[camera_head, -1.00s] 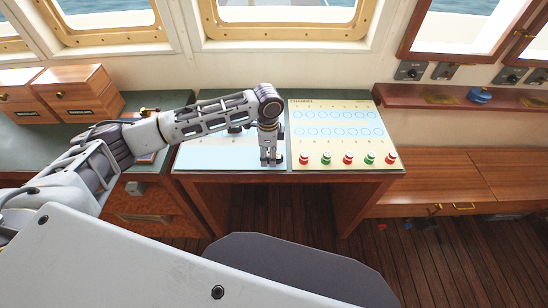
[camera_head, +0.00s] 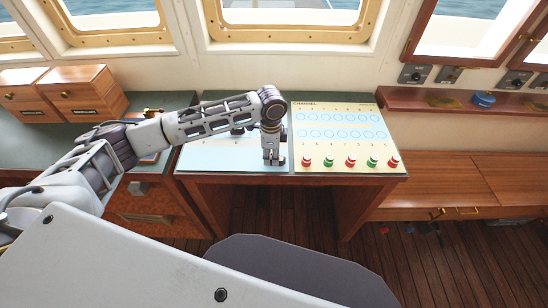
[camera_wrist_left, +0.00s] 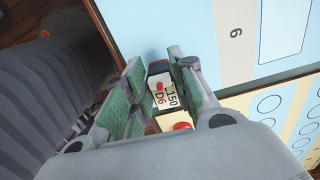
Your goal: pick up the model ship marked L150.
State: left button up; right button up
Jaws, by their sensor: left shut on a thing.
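The model ship (camera_wrist_left: 163,92) sits between the green-padded fingers in the left wrist view. It has a white top marked "150" and "D6", a dark end and a red part. My left gripper (camera_head: 273,160) is shut on it, pointing down at the table near the inner edge of the channel chart. The fingers mostly hide this ship in the head view. Whether it touches the table is unclear. Several other red and green model ships (camera_head: 350,161) stand in a row on the chart to the right. My right gripper is not in view.
The chart table (camera_head: 215,158) has a pale blue left panel and a channel chart (camera_head: 338,146) on the right. A dark object (camera_head: 237,131) lies partly behind my arm. Wooden boxes (camera_head: 88,92) stand on the left counter. A wooden bench (camera_head: 440,178) is at right.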

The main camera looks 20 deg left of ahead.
pick_arm(q)
jog(key=shift+r, duration=0.15)
jog(key=shift+r+b, duration=0.35)
jog(key=shift+r, duration=4.55)
